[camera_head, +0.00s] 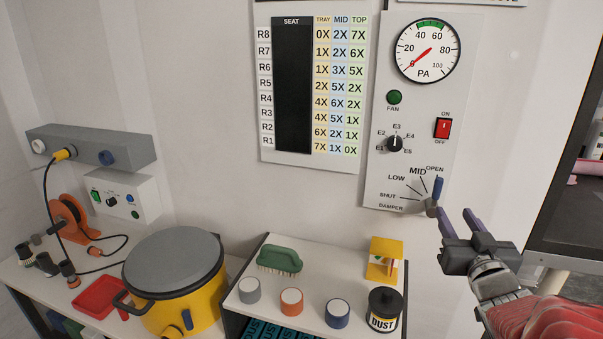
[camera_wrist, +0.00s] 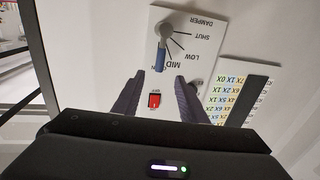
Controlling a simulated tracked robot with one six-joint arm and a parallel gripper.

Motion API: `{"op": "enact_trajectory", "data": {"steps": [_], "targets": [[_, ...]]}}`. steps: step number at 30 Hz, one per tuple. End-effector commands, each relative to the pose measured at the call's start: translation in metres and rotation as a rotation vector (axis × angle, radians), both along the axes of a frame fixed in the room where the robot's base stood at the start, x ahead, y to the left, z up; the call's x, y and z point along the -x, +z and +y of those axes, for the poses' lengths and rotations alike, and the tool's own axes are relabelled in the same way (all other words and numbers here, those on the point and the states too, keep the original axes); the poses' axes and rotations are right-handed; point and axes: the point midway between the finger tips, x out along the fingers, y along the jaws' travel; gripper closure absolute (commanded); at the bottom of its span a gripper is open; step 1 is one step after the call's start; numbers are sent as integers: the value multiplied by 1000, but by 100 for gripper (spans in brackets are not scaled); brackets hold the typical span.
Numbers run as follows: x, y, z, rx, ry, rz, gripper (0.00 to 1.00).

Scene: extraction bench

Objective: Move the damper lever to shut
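The damper lever has a blue handle (camera_head: 438,189) on a grey hub and sits at the lower right of the white control panel (camera_head: 385,180). The handle points up, at the OPEN mark; the SHUT, LOW and MID marks lie to its left. In the wrist view, the panel is upside down and the blue lever handle (camera_wrist: 160,57) is just beyond the fingertips, roughly centred between them. My gripper (camera_head: 456,214) is just right of and below the lever in the head view. Its two dark purple fingers are apart with nothing between them. It appears not to touch the lever.
The panel also holds a gauge (camera_head: 428,50) reading near 0, a green fan lamp (camera_head: 394,97), a selector knob (camera_head: 395,144) and a red switch (camera_head: 443,128). Below stand a dust jar (camera_head: 384,311), several capped jars and a yellow pot (camera_head: 190,295). A dark-framed cabinet (camera_head: 575,190) is at right.

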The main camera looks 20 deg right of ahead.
Motion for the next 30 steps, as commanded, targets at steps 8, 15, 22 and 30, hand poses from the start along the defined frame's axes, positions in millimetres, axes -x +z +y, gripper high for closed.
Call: {"op": "enact_trajectory", "data": {"steps": [8, 15, 22, 30], "targets": [[-16, 0, -7, -2, 1, 0, 61], [-41, -1, -18, -2, 0, 1, 61], [-67, 0, -29, -1, -1, 1, 61], [-97, -1, -42, -2, -1, 1, 61]]}}
